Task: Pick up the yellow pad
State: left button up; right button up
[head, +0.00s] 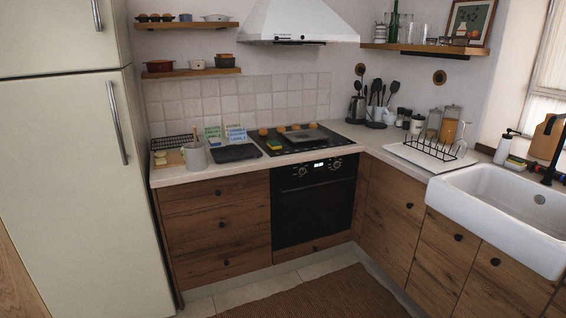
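A small yellow pad with a dark green side (274,144) lies at the left front of the black cooktop. A similar yellow and green pad (515,162) lies on the counter behind the sink, beside a white soap bottle. At this size I cannot tell which one the task names. Neither of my grippers shows in the head view.
A fridge (75,180) stands at the left. The counter holds a grey pot (195,156), a dark board (237,153) and a grey tray (305,135) on the cooktop. A dish rack (432,147) stands left of the white sink (500,215).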

aim_at(274, 145)
jog(key=i, duration=2)
